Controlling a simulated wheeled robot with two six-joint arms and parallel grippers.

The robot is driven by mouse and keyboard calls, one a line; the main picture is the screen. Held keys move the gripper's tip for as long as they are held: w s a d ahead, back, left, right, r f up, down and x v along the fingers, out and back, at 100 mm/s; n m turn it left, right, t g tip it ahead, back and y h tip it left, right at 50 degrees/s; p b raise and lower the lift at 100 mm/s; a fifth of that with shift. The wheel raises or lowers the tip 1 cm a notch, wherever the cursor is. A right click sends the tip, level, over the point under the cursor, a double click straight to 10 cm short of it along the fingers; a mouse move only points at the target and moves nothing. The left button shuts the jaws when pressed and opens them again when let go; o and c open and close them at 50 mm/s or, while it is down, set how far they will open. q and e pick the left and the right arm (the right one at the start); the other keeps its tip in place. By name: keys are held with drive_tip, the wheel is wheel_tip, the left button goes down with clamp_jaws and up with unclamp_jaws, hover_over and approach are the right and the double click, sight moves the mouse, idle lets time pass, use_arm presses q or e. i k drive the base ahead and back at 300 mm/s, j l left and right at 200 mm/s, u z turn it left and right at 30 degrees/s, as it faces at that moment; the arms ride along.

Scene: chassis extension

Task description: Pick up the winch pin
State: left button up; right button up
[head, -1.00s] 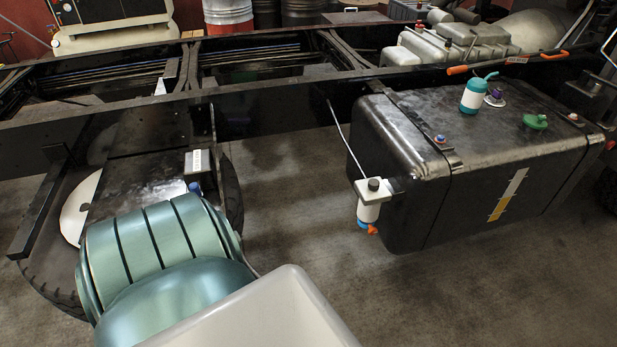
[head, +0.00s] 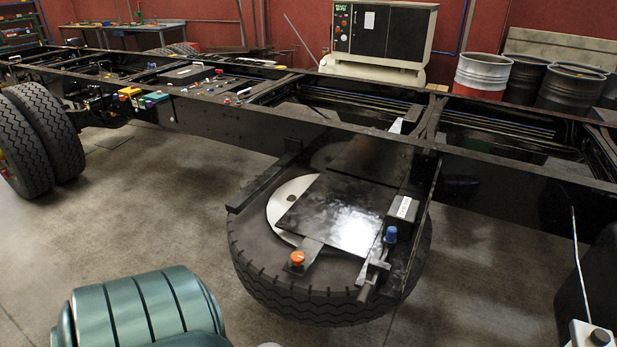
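A spare wheel (head: 330,302) lies flat beneath the chassis frame in the head view, with a black plate (head: 345,215) across it. At its near right edge a blue-headed part (head: 390,236) stands above grey metal levers or a bracket (head: 373,270). An orange knob (head: 297,258) sits on a tab at the front left of the plate. A grey box with a white label (head: 403,209) is just behind the blue part. I cannot tell for certain which of these is the winch pin. Neither gripper is in view; only a teal part of my own arm shows at the lower left.
The long black chassis rail (head: 270,138) crosses the view above the wheel. Double tires (head: 48,140) stand at the left. Drums (head: 481,77) and a compressor cabinet (head: 380,40) stand behind. The concrete floor (head: 170,220) left of the spare wheel is clear.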

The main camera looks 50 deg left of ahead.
sight(392, 230)
drive_tip(key=i+l+u, duration=0.15)
drive_tip(key=u, duration=0.35)
drive_tip(key=l+u, duration=0.45)
drive_tip(key=i+l+u, duration=0.1)
drive_tip(key=u, duration=0.4)
drive_tip(key=l+u, duration=0.5)
drive_tip(key=j, duration=0.1)
